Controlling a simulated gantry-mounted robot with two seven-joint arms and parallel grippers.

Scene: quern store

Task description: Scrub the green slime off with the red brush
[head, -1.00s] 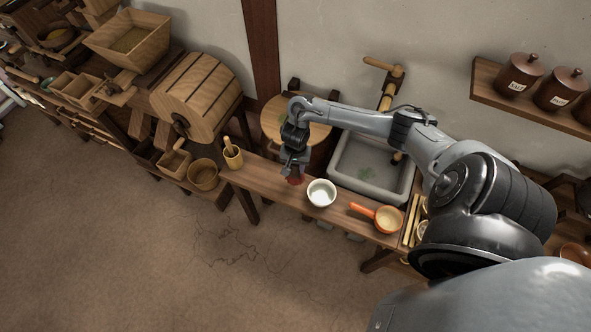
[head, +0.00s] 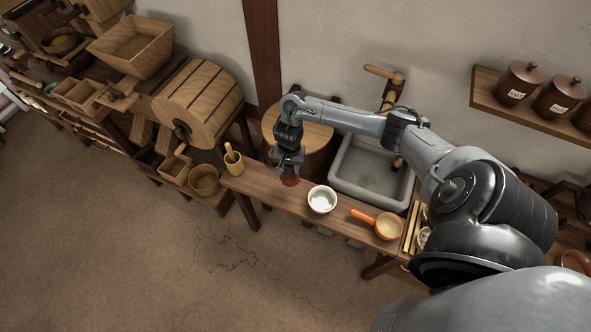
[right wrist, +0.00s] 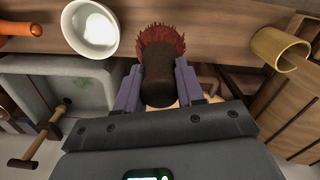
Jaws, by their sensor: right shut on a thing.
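My right gripper (head: 289,172) is shut on the red brush (head: 290,182) above the wooden bench, left of the white bowl. In the right wrist view the brush's dark handle (right wrist: 158,80) is between the fingers, with its red bristles (right wrist: 160,40) pointing away from the gripper. I cannot tell whether the bristles touch the bench. My left gripper is not in view.
The bench (head: 263,187) holds the white bowl (head: 322,200), an orange-handled pan (head: 388,227) and a wooden cup (head: 234,167) with a utensil. A wooden tap (head: 390,100) stands at the back of the sink. A round-topped barrel (head: 318,138) is left of the sink.

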